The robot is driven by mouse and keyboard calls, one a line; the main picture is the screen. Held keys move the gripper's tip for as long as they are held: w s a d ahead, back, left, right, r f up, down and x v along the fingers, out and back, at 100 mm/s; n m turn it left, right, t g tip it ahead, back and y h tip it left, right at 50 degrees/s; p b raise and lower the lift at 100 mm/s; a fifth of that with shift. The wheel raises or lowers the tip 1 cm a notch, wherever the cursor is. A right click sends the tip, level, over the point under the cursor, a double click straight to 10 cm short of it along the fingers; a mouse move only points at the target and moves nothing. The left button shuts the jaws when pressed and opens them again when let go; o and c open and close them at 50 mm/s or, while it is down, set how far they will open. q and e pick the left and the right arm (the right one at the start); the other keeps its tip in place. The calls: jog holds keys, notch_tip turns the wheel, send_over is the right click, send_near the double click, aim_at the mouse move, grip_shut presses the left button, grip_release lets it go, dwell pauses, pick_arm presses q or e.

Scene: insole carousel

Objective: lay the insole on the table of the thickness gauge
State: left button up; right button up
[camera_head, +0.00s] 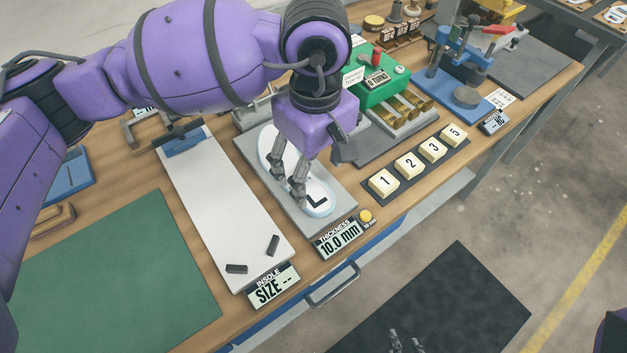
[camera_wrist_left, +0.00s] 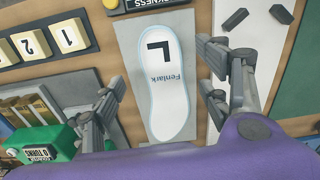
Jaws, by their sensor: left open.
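The white insole (camera_head: 319,202), marked with a black L, lies flat on the grey table of the thickness gauge (camera_head: 341,190). In the left wrist view the insole (camera_wrist_left: 168,95) also shows lettering, and grey plate (camera_wrist_left: 129,40) shows around it. The gauge's display (camera_head: 339,240) reads 10.0 mm. My left gripper (camera_head: 288,188) points down at the insole. Contact cannot be told. My right gripper (camera_head: 405,344) shows only its tips at the bottom edge.
Left of the gauge is a white insole size board (camera_head: 215,205) with two dark blocks; its display (camera_head: 272,286) reads SIZE --. A green mat (camera_head: 115,275) lies further left. Right are numbered blocks (camera_head: 408,165), a green device (camera_head: 385,88) and a blue press (camera_head: 460,70).

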pick_arm(q)
notch_tip(320, 180, up, 7)
jog(key=shift+f, duration=0.2)
dwell(1.1)
